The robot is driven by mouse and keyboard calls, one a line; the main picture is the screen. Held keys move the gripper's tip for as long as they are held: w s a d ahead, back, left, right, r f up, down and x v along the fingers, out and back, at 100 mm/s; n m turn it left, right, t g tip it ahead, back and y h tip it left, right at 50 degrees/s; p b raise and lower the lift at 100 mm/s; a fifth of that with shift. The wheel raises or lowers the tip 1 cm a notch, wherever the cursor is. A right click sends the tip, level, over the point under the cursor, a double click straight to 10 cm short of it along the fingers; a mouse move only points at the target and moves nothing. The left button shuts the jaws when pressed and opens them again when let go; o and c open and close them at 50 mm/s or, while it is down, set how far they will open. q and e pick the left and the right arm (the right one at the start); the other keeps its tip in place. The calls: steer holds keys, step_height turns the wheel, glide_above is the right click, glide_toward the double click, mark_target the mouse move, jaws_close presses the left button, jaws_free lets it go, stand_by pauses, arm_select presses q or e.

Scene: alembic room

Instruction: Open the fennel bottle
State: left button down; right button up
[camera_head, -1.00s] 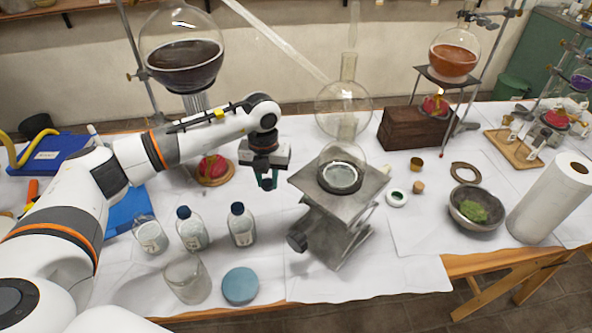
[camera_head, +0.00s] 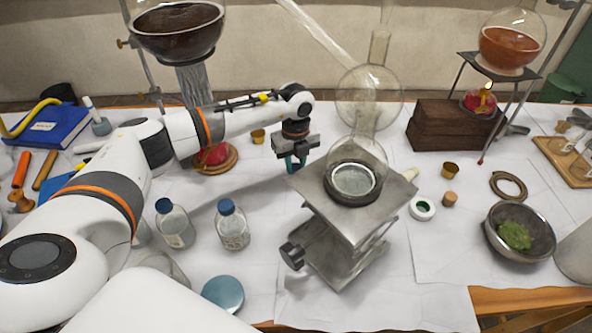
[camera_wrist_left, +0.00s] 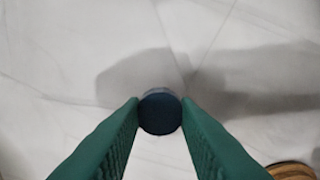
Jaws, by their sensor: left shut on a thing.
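My left gripper (camera_head: 295,166) is above the white cloth, left of the metal lab jack. In the left wrist view its green fingers (camera_wrist_left: 160,118) are shut on a round dark blue cap (camera_wrist_left: 160,111). No bottle shows under the cap. Two clear bottles with blue caps, one left (camera_head: 175,226) and one right (camera_head: 233,228), stand upright at the front left. An open-topped glass container (camera_head: 143,234) beside them is mostly hidden by my left arm. I cannot read which label says fennel. My right gripper is not in view.
The lab jack (camera_head: 345,205) carries a round glass flask (camera_head: 357,155). A blue round lid (camera_head: 223,293) lies near the front edge. Clear cloth lies between the bottles and the jack.

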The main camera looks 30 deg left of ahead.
mark_target(295, 167)
arm_select(q)
step_height(295, 167, down, 3)
steer(key=shift+r, duration=0.1)
steer(key=shift+f, duration=0.25)
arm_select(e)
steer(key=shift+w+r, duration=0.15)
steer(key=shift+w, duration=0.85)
arm_select(q)
steer(key=shift+f, duration=0.15)
steer(key=c, duration=1.1)
jaws_free()
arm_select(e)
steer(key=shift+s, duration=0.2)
